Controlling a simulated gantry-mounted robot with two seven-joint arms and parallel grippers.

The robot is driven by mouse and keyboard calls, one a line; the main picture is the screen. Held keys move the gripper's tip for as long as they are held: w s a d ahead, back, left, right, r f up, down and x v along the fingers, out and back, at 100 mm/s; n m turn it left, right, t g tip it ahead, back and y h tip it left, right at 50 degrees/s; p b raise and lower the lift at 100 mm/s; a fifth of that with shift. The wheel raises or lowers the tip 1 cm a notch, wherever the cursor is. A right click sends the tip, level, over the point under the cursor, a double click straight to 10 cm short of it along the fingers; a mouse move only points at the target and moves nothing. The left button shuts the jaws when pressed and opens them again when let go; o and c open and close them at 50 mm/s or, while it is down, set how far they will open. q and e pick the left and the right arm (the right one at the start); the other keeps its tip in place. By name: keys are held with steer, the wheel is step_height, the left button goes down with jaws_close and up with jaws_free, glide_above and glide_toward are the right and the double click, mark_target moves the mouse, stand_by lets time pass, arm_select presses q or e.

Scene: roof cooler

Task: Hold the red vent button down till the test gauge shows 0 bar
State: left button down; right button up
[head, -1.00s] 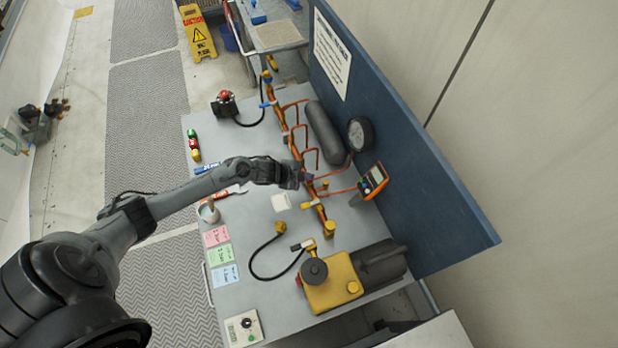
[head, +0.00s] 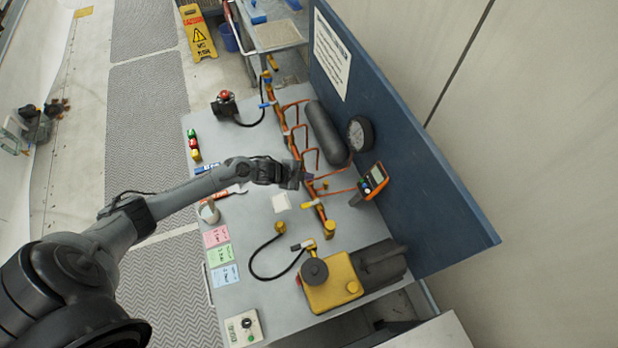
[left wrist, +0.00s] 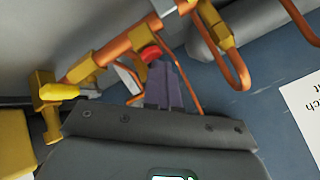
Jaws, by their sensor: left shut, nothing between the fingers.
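The red vent button (left wrist: 151,53) sits on the copper and brass pipe line in the left wrist view. My left gripper (left wrist: 164,66) is shut and empty, its fingertips right by the button; I cannot tell whether they touch or press it. In the head view my left gripper (head: 299,177) is over the middle of the pipe line and hides the button. The test gauge (head: 374,181), an orange handheld with a small screen, stands to the right of the gripper. Its reading is too small to make out. My right gripper is not in view.
A dark cylinder (head: 326,133) and a round black dial (head: 360,133) lie beyond the pipes, before the blue back panel (head: 400,165). A yellow pump (head: 333,285) with a black hose stands at the near end. Coloured cards (head: 221,254) lie on the grey bench.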

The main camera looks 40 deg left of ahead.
arm_select(q)
steer(key=shift+s+f, duration=0.1)
stand_by(0.6)
steer(key=shift+r+p, duration=0.95)
steer(key=shift+r, duration=0.1)
step_height(320, 180, up, 5)
steer(key=p, duration=0.4)
steer(key=shift+p, duration=0.4)
stand_by(1.8)
stand_by(0.7)
